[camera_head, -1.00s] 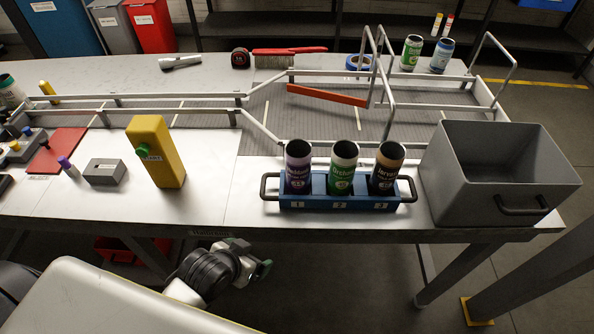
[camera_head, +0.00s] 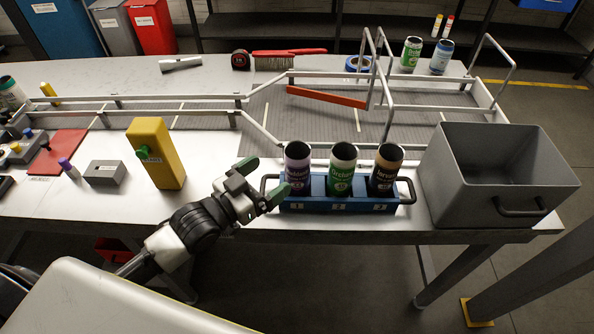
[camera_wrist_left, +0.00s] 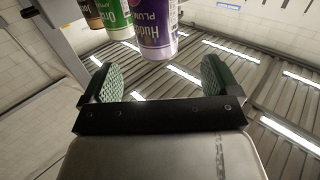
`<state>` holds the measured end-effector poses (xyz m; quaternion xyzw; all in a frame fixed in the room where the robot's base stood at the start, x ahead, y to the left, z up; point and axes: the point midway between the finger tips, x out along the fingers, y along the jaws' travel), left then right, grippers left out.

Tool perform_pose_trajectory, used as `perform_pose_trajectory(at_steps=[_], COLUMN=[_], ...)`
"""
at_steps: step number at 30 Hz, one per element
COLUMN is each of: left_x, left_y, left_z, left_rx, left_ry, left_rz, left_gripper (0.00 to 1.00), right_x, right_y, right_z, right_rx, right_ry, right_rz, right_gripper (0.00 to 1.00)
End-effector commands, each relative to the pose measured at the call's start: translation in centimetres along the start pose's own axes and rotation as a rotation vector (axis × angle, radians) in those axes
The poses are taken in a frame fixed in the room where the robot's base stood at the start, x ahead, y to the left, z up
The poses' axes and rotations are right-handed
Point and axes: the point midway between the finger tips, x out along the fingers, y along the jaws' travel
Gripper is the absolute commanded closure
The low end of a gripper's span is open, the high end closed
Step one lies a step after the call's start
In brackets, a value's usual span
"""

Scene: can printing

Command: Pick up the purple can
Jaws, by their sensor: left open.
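The purple can (camera_head: 298,163) stands upright in the left slot, marked 1, of a blue carrier (camera_head: 335,205). In the left wrist view the purple can (camera_wrist_left: 158,32) shows beyond the fingers, top centre, its upper part cut off by the frame edge. A green can (camera_head: 342,170) and a brown-topped can (camera_head: 386,167) stand in the slots beside it. My left gripper (camera_head: 262,184) is open and empty, close to the carrier's left end and left of the purple can. In the left wrist view my left gripper (camera_wrist_left: 158,85) has its fingers spread. My right gripper is not seen.
A grey bin (camera_head: 490,200) stands right of the carrier. A yellow post (camera_head: 157,155) and a grey block (camera_head: 104,172) stand to the left. Metal guide rails (camera_head: 180,112) run behind. The tabletop between post and carrier is bare apart from my arm.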

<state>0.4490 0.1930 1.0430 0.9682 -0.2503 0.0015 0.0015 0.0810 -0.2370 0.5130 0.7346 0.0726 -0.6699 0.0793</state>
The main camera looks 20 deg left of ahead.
Motion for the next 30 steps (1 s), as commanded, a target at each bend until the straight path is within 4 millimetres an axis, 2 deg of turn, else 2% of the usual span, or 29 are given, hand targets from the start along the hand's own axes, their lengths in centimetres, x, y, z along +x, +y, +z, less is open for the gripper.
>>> perform_pose_trajectory(at_steps=[3,11,15,19,28,29,30], left_x=[2.1,4.2,6.4,8.1,8.6,8.6,8.6], left_y=[0.0,0.1,0.3,0.3,0.3,0.3,0.3], left_z=[-0.3,-0.4,-0.9,-0.6,-0.3,-0.3,-0.3], left_rx=[0.0,0.001,0.0,0.002,0.002,0.002,0.002], left_ry=[0.003,-0.001,0.0,-0.001,-0.003,-0.003,-0.003], left_rz=[-0.001,-0.001,-0.001,-0.001,-0.001,-0.001,-0.001], left_gripper=[0.09,0.09,0.09,0.09,0.09,0.11,0.17], right_x=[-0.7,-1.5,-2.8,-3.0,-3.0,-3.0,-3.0], right_y=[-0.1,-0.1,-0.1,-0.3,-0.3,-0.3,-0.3], right_z=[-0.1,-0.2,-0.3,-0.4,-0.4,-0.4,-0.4], right_rx=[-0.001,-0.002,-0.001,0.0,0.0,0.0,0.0], right_ry=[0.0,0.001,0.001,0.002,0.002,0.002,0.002], right_rz=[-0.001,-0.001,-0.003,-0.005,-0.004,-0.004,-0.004], right_gripper=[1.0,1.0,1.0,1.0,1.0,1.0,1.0])
